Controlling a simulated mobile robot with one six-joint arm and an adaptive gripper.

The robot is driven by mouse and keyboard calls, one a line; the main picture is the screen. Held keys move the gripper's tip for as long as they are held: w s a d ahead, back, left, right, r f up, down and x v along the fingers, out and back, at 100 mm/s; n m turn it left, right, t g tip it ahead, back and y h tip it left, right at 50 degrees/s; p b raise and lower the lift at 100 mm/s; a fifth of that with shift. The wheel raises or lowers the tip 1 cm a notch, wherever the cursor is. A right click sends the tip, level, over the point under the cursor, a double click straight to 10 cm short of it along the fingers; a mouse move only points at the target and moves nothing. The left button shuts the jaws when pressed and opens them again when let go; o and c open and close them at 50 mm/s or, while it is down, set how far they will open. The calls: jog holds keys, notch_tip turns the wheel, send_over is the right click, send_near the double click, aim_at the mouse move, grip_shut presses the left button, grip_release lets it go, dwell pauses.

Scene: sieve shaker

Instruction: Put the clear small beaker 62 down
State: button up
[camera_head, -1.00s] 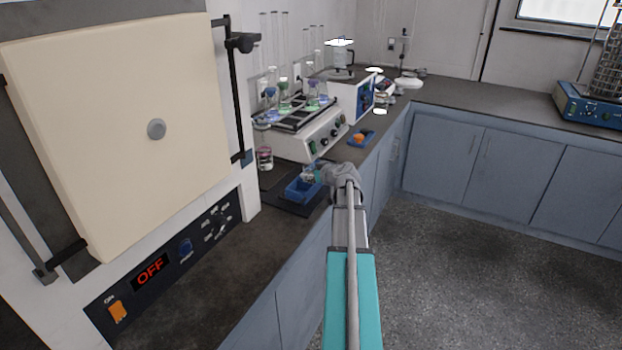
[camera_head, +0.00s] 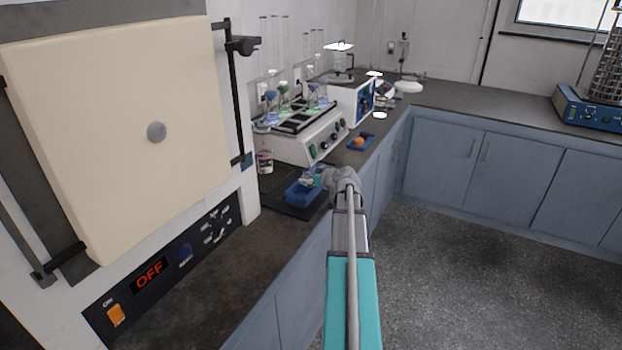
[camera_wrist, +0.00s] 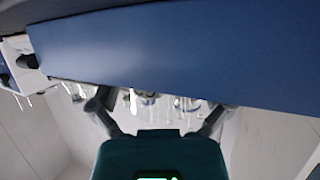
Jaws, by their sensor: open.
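A blue tray (camera_head: 298,195) sits on a dark mat on the counter, left of my wrist in the head view. My gripper (camera_head: 310,182) is low at the tray's right end. In the wrist view my gripper (camera_wrist: 160,106) has its two fingers spread apart, with nothing clearly held between them. A broad blue surface (camera_wrist: 180,60), likely the tray, fills the upper part of that view close to the fingers. A small greyish shape at the tray in the head view may be the clear beaker. It is too small to tell, and I cannot make the beaker out in the wrist view.
A shaker (camera_head: 310,143) with several flasks stands behind the tray. A jar (camera_head: 264,161) is left of it. A smaller blue tray (camera_head: 361,141) with an orange item lies farther back. A large oven (camera_head: 130,130) stands at left. The counter's front edge is close to my arm.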

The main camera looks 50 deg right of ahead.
jog(key=shift+r, duration=0.1)
jog(key=shift+s+r, duration=0.1)
jog(key=shift+r, duration=0.05)
jog(key=p+v, duration=0.5)
jog(key=v, duration=0.6)
jog(key=shift+s, duration=0.4)
dwell(0.6)
